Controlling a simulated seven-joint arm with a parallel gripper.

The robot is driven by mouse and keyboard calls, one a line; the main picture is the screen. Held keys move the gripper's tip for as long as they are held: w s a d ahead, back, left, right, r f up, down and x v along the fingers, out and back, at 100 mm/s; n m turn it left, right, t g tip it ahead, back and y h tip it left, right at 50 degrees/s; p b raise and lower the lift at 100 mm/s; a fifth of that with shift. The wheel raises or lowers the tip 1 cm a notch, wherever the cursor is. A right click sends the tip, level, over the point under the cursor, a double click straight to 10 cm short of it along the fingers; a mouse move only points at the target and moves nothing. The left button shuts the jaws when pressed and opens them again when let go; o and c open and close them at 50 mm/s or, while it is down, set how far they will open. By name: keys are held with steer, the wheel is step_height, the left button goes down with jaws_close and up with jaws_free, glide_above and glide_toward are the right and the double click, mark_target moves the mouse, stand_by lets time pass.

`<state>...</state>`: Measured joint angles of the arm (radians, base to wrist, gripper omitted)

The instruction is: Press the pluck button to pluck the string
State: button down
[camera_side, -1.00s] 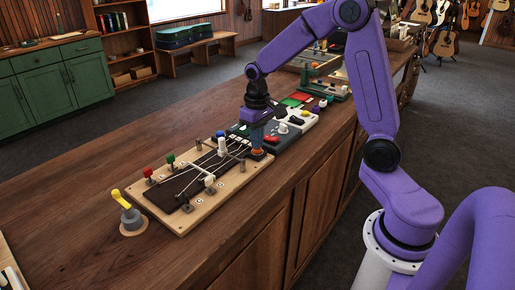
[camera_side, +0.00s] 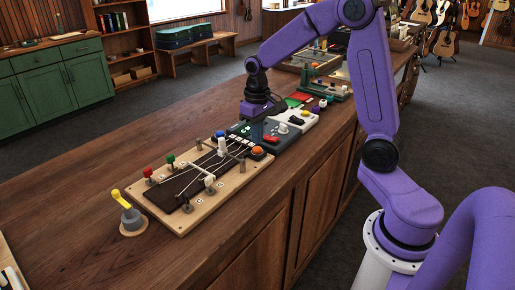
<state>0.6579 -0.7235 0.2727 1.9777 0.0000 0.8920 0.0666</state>
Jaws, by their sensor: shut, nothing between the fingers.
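The string board (camera_side: 178,216) is a pale wooden plate with a dark strip, strings and small pegs, lying on the wooden counter. An orange round button (camera_side: 257,150) sits on a dark base at its right far corner; I take it as the pluck button.
A yellow lever (camera_side: 121,199) stands at left. The counter's left side (camera_side: 70,205) is mostly clear.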

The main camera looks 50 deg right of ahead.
steer(key=shift+r, duration=2.55)
steer(key=s+a+f+n, duration=0.1)
steer(key=s+a+n, duration=0.2)
steer(key=s, duration=0.6)
steer(key=s+a+n, duration=0.4)
steer(key=s+n, duration=0.1)
steer(key=s, duration=0.4)
steer(key=s+a+f+n, duration=0.1)
steer(key=s+a+n, duration=0.3)
steer(key=s, duration=0.5)
steer(key=shift+a+f+n, duration=0.15)
steer(key=shift+f+n, duration=0.15)
steer(key=shift+f, duration=0.05)
